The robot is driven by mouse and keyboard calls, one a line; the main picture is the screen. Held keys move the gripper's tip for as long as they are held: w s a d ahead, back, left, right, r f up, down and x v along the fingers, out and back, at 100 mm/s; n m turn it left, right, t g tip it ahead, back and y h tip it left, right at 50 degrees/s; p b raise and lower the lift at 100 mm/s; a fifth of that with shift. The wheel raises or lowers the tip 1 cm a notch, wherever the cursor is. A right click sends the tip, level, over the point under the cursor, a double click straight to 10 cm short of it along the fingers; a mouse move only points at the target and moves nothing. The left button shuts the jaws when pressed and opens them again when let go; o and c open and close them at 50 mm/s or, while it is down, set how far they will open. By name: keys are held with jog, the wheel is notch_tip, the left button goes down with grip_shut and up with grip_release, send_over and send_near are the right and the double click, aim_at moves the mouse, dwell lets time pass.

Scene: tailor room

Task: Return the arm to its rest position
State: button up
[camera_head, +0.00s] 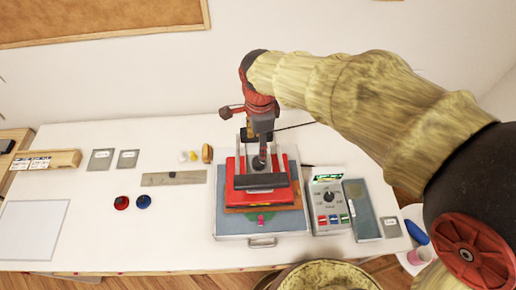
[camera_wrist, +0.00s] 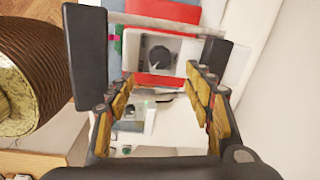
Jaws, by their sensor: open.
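My gripper (camera_head: 261,150) hangs from my raised arm above the red press (camera_head: 283,168) on the white table. In the wrist view my gripper (camera_wrist: 153,62) has its two dark fingers spread wide. A dark round knob on a grey plate (camera_wrist: 181,47) shows between them, with red parts of the press around it. Nothing is held between the fingers. I cannot tell whether the fingers touch the press. The press stands on a blue-grey case (camera_head: 230,222) with a front handle. My gripper hides part of the press top.
Right of the press stand a control box (camera_head: 328,205) with a dial and a grey-blue slab (camera_head: 361,209). A pink cup (camera_head: 419,256) is at the right edge. The wall is behind.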

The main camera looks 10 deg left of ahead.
jog(key=shift+r, duration=0.4)
jog(key=s+d+f+n+t+b, duration=0.1)
jog(key=s+d+n+b, duration=0.15)
jog(key=d+b, duration=0.4)
jog(key=s+d+f+n+t+b, duration=0.15)
jog(key=d+n+b, duration=0.25)
jog(key=d, duration=0.6)
jog(key=s+d+f+n+t+b, duration=0.2)
jog(key=s+d+f+n+b, duration=0.4)
jog(key=s+d+b, duration=0.2)
jog(key=shift+s+d, duration=0.75)
jog(key=shift+d, duration=0.45)
